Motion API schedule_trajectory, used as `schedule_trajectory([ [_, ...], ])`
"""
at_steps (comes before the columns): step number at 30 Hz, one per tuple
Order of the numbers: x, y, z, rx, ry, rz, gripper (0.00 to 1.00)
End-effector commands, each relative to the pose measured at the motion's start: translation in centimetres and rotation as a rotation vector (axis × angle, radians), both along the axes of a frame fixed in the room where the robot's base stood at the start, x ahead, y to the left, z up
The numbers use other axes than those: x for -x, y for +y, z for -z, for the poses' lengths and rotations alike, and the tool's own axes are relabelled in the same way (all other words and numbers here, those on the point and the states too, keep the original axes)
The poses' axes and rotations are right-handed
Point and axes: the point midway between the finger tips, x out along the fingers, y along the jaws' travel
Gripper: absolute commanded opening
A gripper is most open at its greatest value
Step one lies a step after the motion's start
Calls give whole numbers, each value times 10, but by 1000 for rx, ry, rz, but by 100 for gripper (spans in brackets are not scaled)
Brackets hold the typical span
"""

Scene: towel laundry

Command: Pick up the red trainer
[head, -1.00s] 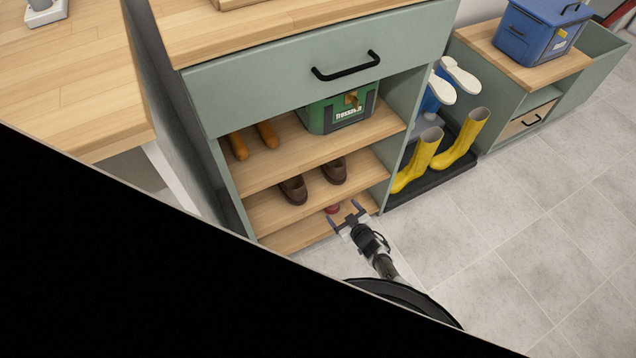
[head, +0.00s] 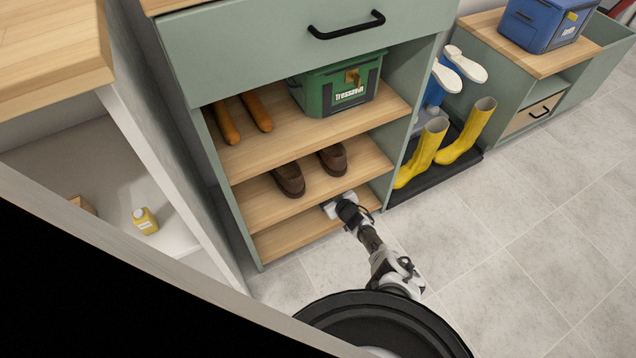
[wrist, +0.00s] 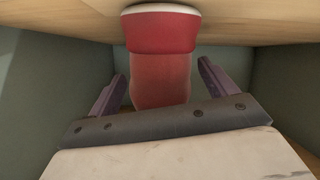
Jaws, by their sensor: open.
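The red trainer (wrist: 160,60) is in the wrist view, at top centre, with a white edge against a wooden board. My gripper (wrist: 161,84) is open, with one purple finger on each side of the trainer and gaps visible between. The fingers do not appear to press on it. In the head view my gripper (head: 338,205) reaches into the lowest compartment of the green shelf unit (head: 398,130). Its fingertips and the trainer are hidden there by the shelf above.
Brown shoes (head: 290,180) stand on the shelf just above my gripper. A green box (head: 338,88) and orange shoes (head: 257,112) are on the shelf over that. Yellow boots (head: 422,155) stand on a black tray to the right. Grey floor in front is clear.

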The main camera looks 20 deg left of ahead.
Motion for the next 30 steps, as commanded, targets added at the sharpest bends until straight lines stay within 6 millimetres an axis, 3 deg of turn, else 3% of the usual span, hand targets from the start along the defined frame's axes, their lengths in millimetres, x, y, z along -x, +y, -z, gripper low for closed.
schedule_trajectory([
  [10, -4, 5, 2, -1, 0, 1, 84],
  [23, -4, 5, 2, -1, 1, 0, 29],
  [30, -4, 6, 1, -2, 0, 0, 29],
])
